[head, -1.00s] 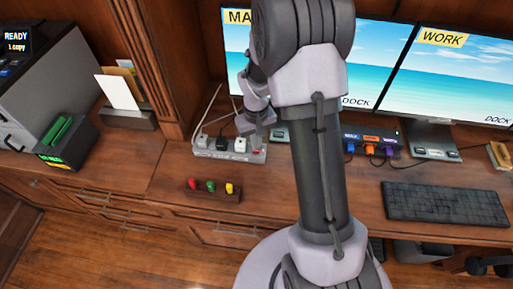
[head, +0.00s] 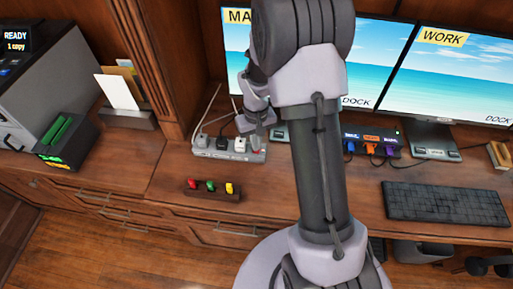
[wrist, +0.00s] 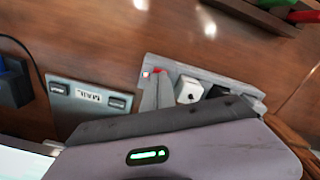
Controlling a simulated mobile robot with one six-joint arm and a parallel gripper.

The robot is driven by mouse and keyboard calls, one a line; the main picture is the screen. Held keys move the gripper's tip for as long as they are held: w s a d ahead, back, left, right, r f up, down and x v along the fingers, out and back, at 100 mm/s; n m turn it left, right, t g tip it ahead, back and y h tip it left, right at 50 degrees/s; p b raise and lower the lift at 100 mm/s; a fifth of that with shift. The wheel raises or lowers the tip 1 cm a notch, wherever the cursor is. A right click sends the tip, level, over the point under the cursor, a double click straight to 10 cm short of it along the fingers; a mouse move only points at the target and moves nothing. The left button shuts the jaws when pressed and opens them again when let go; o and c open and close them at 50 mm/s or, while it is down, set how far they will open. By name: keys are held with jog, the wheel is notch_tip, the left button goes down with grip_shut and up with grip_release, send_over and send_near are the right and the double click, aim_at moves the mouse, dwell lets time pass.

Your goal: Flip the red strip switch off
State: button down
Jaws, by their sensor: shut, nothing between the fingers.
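A pale grey power strip (head: 229,150) lies on the desk below the left monitor, with several plugs in it. My gripper (head: 257,146) is over its right end, where it largely hides the red switch in the head view. In the wrist view the strip (wrist: 222,76) lies across the middle, and the red switch (wrist: 159,71) shows at its left end. My shut fingers (wrist: 157,82) reach right up to the switch, empty. I cannot tell whether they touch it, or which way the rocker is tilted.
A small rack with red, green and yellow pieces (head: 212,189) sits in front of the strip. A hub with coloured plugs (head: 371,145) and a keyboard (head: 446,202) are to the right. A wood post (head: 166,70) stands left of the strip.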

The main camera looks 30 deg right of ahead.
jog(key=shift+f+b, duration=0.5)
jog(key=shift+f, duration=0.25)
jog(key=shift+r, duration=0.15)
notch_tip(320, 180, up, 7)
jog(key=p, duration=0.5)
dwell(0.4)
